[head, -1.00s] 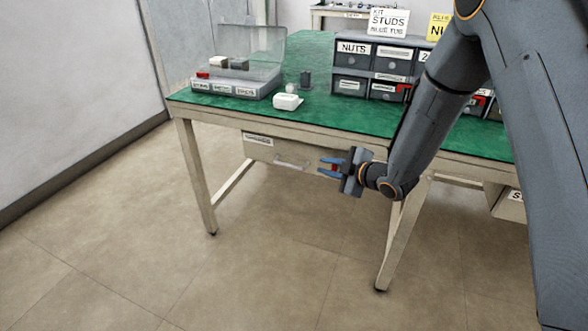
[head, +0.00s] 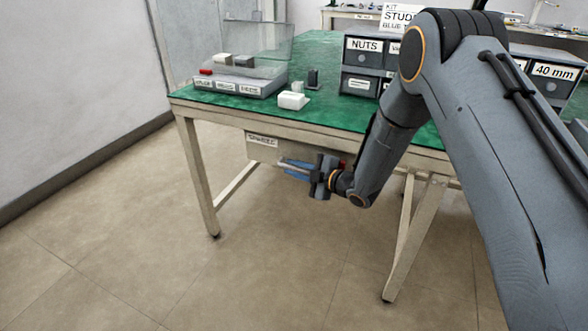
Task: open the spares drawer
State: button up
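The drawer (head: 260,151) hangs under the front edge of the green-topped bench, near its left end, and looks closed. Its small white label (head: 262,140) seems to read "SPARES". A pale bar handle (head: 286,161) is on its front, partly hidden by my gripper. My gripper (head: 292,168) points left, with its blue fingers at the handle. The fingers overlap the handle in the picture. I cannot tell whether they touch it, or whether they are open or closed on it.
On the bench (head: 330,118) stand a clear-lidded case (head: 238,84), a white block (head: 292,100) and grey parts bins (head: 358,86). Bench legs (head: 197,175) stand left and right of the drawer. The floor in front is clear.

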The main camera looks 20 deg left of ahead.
grip_shut()
jog(key=s+a+p, duration=0.1)
jog(key=s+p, duration=0.6)
jog(key=s, duration=1.4)
jog(key=shift+s+a+p, duration=0.2)
jog(key=shift+a+p, duration=0.15)
jog(key=shift+a, duration=0.05)
grip_release()
